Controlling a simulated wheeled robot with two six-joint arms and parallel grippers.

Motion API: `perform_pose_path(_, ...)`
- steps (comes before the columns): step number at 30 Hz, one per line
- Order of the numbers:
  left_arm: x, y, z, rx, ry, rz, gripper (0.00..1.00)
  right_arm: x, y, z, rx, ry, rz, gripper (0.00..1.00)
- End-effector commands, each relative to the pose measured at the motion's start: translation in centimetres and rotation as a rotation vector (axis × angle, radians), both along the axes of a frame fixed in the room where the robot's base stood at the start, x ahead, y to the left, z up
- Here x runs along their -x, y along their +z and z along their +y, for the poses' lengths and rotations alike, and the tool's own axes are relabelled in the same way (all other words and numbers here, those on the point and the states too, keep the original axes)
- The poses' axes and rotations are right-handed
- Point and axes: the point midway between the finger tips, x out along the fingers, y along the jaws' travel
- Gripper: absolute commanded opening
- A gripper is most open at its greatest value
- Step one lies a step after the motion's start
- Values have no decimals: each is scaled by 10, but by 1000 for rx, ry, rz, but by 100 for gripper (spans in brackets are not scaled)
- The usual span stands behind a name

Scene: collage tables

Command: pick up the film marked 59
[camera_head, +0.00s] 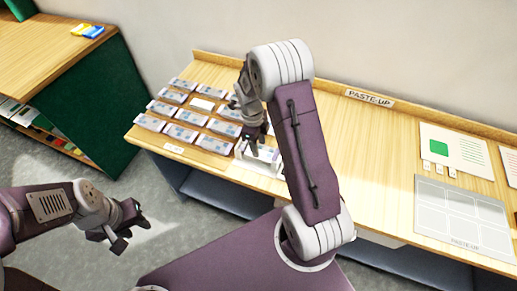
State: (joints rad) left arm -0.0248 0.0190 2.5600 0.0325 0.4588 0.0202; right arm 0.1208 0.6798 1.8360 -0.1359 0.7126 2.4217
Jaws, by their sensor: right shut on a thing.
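Several pale films with bluish labels lie in rows on the wooden table (345,170), such as one film (213,144) near the front. Their numbers are too small to read, so I cannot tell which is marked 59. My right gripper (250,146) is over the right end of the rows, shut on a film (265,155) at the table's front edge. My arm and fingers hide part of that film. My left gripper (131,236) is open and empty, low over the floor in front of the table.
A paste-up sign (370,98) stands at the table's back edge. A grey paste-up board (463,213) and a white sheet with a green square (455,150) lie at the right. A green-sided wooden cabinet (85,95) stands at the left. The table's middle is mostly clear.

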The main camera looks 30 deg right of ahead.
Motion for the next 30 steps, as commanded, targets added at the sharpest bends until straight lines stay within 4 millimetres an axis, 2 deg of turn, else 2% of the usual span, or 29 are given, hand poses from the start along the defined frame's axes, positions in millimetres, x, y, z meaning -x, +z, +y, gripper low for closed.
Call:
perform_pose_path(2, 0, -1, 0, 0, 0, 0, 36, -1, 18, -1, 1, 1, -8, 2)
perform_pose_path(12, 0, -7, 0, 0, 0, 0, 36, 59, 63, -59, 1, -6, -3, 2)
perform_pose_path(15, 0, -8, 0, 0, 0, 0, 36, 71, 74, -71, 1, -4, -2, 2)
perform_pose_path(21, 0, -8, 0, 0, 0, 0, 36, 82, 83, -82, 1, 0, -1, 2)
perform_pose_path(30, 0, -8, 0, 0, 0, 0, 36, 83, 83, -82, 0, 12, 0, 2)
